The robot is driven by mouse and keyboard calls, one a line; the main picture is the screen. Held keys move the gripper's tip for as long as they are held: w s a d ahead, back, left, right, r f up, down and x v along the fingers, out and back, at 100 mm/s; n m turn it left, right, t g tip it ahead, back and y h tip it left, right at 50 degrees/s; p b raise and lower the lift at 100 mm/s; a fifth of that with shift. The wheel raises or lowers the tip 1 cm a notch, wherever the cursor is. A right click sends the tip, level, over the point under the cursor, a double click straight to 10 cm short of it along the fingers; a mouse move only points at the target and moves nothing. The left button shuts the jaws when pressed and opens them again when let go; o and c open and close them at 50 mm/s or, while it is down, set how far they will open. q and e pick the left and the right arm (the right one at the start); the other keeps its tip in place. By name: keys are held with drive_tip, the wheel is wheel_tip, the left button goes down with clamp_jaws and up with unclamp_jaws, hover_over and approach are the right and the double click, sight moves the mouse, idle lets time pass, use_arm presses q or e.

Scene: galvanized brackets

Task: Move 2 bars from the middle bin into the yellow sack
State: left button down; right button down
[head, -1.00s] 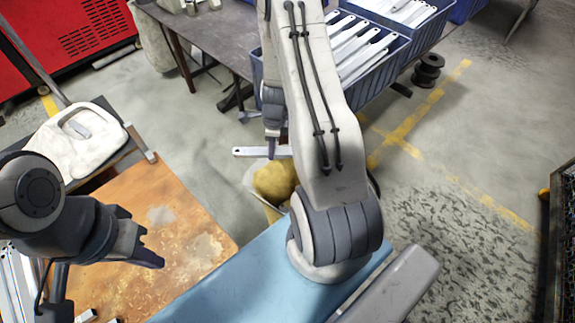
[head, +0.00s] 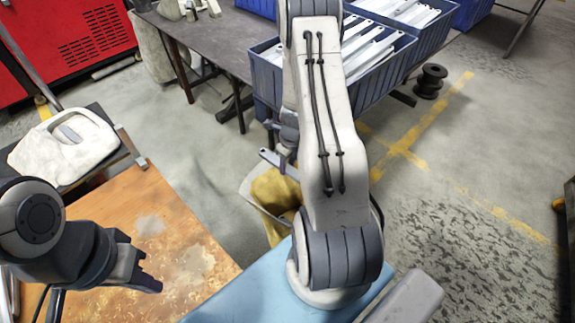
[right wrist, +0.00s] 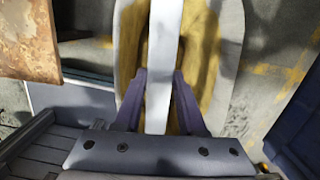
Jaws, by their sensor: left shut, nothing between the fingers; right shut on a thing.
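My right gripper (right wrist: 160,100) is shut on a pale metal bar (right wrist: 165,40) and holds it over the open yellow sack (right wrist: 200,45) in the right wrist view. In the head view the bar (head: 270,157) sticks out left of my right gripper (head: 286,165), and the yellow sack (head: 272,192) stands below it, partly hidden by my right arm. My left gripper (head: 152,272) is shut and empty above the wooden board at lower left. A blue bin (head: 372,92) on the table holds several pale bars (head: 365,55); my arm hides part of it.
A dark table (head: 205,45) carries more blue bins (head: 440,35). A white bag-like thing (head: 62,150) lies at left beside the orange-brown board (head: 150,225). A black spool (head: 430,80) stands on the floor at right. A red cabinet (head: 60,45) stands at back left.

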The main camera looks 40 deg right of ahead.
wheel_tip(320, 180, down, 12)
drive_tip(key=b, duration=1.2)
drive_tip(key=shift+b, duration=0.4)
drive_tip(key=shift+c, duration=2.1)
unclamp_jaws()
drive_tip(key=shift+r, duration=0.1)
drive_tip(key=r+p, duration=0.1)
drive_tip(key=r, duration=0.2)
drive_tip(key=r+p, duration=0.2)
drive_tip(key=r, duration=0.1)
drive_tip(key=s+r+p, duration=0.1)
drive_tip(key=r+p, duration=0.1)
drive_tip(key=r, duration=0.2)
drive_tip(key=shift+d+r, duration=0.1)
